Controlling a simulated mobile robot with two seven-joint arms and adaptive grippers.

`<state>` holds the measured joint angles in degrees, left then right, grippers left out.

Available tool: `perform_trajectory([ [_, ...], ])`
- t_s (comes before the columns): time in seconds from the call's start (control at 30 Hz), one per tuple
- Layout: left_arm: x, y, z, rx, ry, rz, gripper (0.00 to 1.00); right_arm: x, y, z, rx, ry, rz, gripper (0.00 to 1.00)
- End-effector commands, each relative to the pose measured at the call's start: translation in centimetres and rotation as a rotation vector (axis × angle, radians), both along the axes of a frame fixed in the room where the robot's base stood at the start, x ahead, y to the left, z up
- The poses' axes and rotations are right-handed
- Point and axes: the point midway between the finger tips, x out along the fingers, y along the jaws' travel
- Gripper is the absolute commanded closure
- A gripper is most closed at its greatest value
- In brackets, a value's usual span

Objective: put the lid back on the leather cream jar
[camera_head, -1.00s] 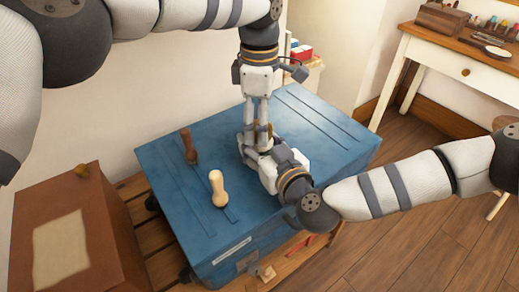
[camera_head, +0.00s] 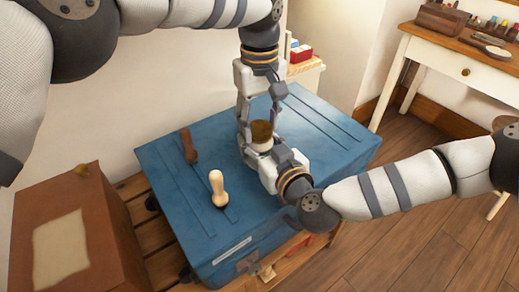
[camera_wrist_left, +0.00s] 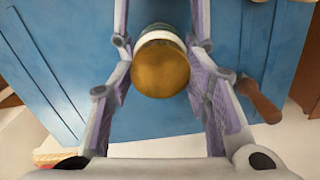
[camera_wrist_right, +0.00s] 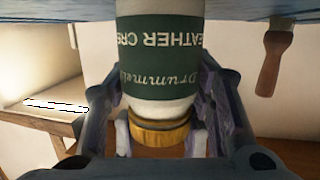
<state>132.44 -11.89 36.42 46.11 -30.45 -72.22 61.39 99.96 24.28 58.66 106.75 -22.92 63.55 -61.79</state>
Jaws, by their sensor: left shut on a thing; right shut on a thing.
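The leather cream jar (camera_wrist_right: 160,55) is white with a green label; it appears upside down in the right wrist view. Its gold lid (camera_wrist_left: 160,68) sits on the jar's mouth, lined up with it; I cannot tell how tight. In the head view the lid (camera_head: 262,131) tops the upright jar above the blue chest. My left gripper (camera_head: 259,128) comes from above, with its fingers on both sides of the lid, shut on it. My right gripper (camera_head: 264,154) reaches in low from the right, shut on the jar's body. The jar's base is hidden.
The blue chest (camera_head: 320,135) holds a pale wooden-handled tool (camera_head: 218,188) and a dark-handled brush (camera_head: 188,145), left of my grippers. A brown box (camera_head: 105,225) stands front left. A white desk (camera_head: 435,68) with small items stands at back right. The chest's right side is clear.

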Motion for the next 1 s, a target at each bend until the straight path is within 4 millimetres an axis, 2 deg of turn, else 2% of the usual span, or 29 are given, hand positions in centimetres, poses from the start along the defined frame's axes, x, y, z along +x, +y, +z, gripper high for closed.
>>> perform_trajectory([
  [0.4, -0.06, -0.03, -0.13, 0.000, 0.001, -1.594, 0.89, 0.01, 0.00, 0.01, 0.000, 0.000, 0.000, 1.00],
  [0.6, -0.07, 0.01, -0.19, 0.000, 0.000, -2.304, 0.89, 0.01, 0.00, 0.01, 0.000, 0.000, 0.000, 1.00],
  [0.73, -0.09, -0.02, -0.20, 0.000, 0.000, -2.587, 0.89, 0.01, 0.01, 0.02, 0.000, 0.000, 0.000, 1.00],
  [0.87, -0.08, -0.02, -0.19, 0.000, 0.000, -2.575, 0.89, 0.01, 0.01, 0.02, 0.000, 0.000, 0.000, 1.00],
  [0.9, -0.08, -0.02, -0.19, 0.001, -0.001, -2.574, 0.51, 0.01, 0.01, 0.02, 0.000, 0.000, 0.000, 1.00],
  [1.0, -0.07, -0.02, -0.19, 0.001, -0.001, -2.573, 0.32, 0.01, 0.01, 0.02, 0.000, 0.000, 0.000, 1.00],
])
